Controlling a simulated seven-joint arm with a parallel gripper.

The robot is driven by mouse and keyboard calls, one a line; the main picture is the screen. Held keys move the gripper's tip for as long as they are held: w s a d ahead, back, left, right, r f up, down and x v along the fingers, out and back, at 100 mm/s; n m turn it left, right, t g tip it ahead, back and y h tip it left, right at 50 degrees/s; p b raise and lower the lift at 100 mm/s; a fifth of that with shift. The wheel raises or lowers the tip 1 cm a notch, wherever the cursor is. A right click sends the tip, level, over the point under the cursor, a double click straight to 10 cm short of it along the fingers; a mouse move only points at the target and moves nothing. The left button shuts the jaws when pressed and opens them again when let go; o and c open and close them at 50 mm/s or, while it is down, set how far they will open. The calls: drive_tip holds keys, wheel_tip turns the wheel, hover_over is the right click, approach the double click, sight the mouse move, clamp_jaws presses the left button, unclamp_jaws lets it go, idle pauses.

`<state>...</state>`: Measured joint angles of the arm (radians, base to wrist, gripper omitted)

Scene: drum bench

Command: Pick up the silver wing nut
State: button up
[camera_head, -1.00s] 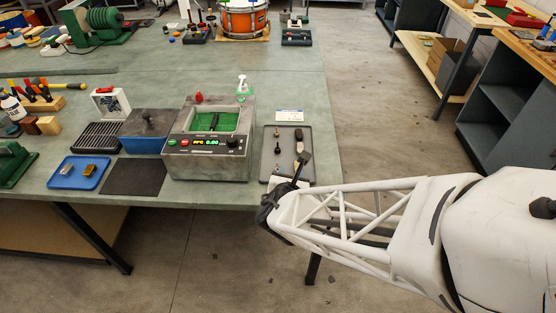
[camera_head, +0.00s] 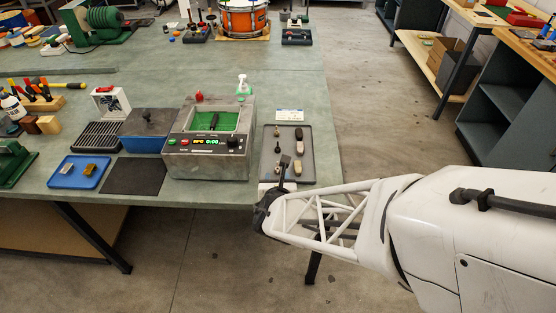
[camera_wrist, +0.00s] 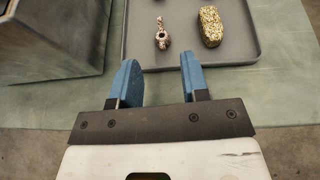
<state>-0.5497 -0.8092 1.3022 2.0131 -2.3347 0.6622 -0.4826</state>
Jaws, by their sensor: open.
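A small silvery-brown part (camera_wrist: 162,38) with a round hole and a narrow tail lies on the grey tray in the wrist view. It may be the silver wing nut, but its wings are not clear. My gripper (camera_wrist: 160,70) is open and empty, with its blue fingers apart and the part just beyond the gap between them. In the head view my gripper (camera_head: 284,164) is over the near left of the grey tray (camera_head: 306,150), and hides some of it.
A grey machine (camera_head: 206,165) stands close to the tray's left. The bench edge is just in front of the tray.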

sight(278, 173)
drive_tip(key=shift+w+f, duration=0.15)
drive_tip(key=shift+w, duration=0.05)
drive_tip(key=shift+x, duration=2.55)
drive_tip(key=shift+d+f, duration=0.1)
drive_tip(key=shift+f, duration=0.1)
